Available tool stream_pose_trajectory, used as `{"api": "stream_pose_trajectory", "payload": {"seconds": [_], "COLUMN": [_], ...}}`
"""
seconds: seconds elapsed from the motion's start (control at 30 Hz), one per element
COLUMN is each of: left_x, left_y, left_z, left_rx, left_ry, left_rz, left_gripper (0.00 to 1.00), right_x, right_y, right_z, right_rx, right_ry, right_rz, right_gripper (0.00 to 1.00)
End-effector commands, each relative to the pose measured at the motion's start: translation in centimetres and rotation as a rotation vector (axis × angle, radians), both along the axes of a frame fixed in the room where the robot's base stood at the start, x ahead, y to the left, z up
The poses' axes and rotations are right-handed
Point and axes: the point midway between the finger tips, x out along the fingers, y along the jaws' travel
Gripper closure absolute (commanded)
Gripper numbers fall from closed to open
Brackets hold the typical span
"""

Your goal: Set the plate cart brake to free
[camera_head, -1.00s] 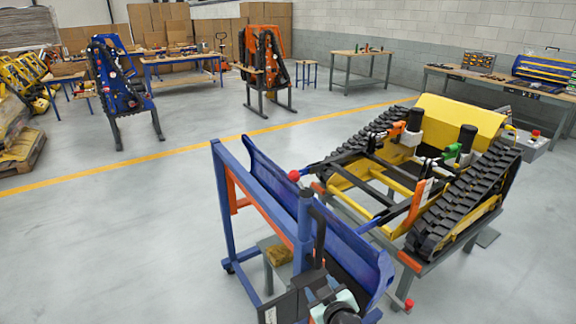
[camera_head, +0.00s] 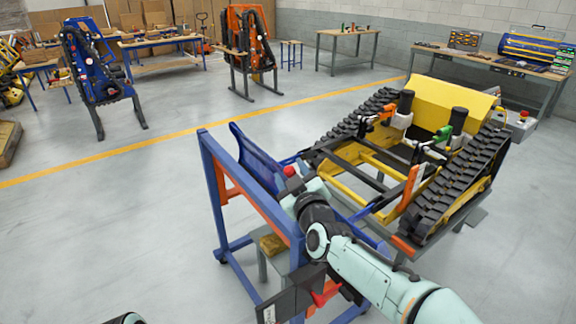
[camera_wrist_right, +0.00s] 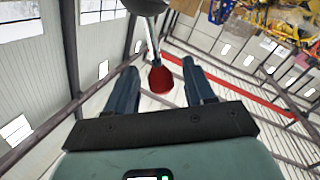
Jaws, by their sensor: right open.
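The plate cart is a blue upright frame (camera_head: 212,190) with orange rails, and a curved blue plate (camera_head: 255,160) stands in it. A red ball knob (camera_head: 290,171) shows at the cart's upper edge. In the right wrist view, the red knob (camera_wrist_right: 161,80) sits on a shiny rod between the two dark fingers of my right gripper (camera_wrist_right: 161,72). The fingers are apart, with clear gaps beside the knob. In the head view my right gripper (camera_head: 292,186) is at the knob, its fingers mostly hidden. My left gripper is out of view.
A yellow-and-black tracked carrier (camera_head: 420,150) stands close behind the cart on the right. A dark panel (camera_head: 285,303) and a red part (camera_head: 322,295) show low on the cart beside my arm.

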Motion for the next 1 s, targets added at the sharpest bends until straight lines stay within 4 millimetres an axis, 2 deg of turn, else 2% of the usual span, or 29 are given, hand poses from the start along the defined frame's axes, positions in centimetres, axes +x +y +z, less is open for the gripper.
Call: {"api": "stream_pose_trajectory", "payload": {"seconds": [0.03,0.2,0.53,0.57,0.7,0.73,1.0], "left_x": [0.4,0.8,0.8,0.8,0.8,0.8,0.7], "left_y": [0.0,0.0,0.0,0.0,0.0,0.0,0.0], "left_z": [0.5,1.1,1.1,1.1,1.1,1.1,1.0], "left_rx": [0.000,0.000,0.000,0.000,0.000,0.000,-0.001], "left_ry": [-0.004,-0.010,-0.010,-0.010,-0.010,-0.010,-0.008], "left_rz": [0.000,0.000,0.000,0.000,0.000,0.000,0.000], "left_gripper": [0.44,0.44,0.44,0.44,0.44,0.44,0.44], "right_x": [0.9,2.3,2.6,2.6,2.6,2.6,2.6], "right_y": [0.2,0.7,0.9,0.9,0.9,0.9,0.5], "right_z": [0.2,0.2,0.0,0.0,0.0,0.0,0.0], "right_rx": [-0.002,-0.001,0.001,0.001,0.001,0.001,0.011], "right_ry": [0.000,-0.001,0.001,0.001,0.001,0.001,0.006], "right_rz": [-0.001,-0.001,0.001,0.001,0.001,0.001,-0.001], "right_gripper": [0.47,0.47,0.47,0.50,0.96,1.00,1.00]}}
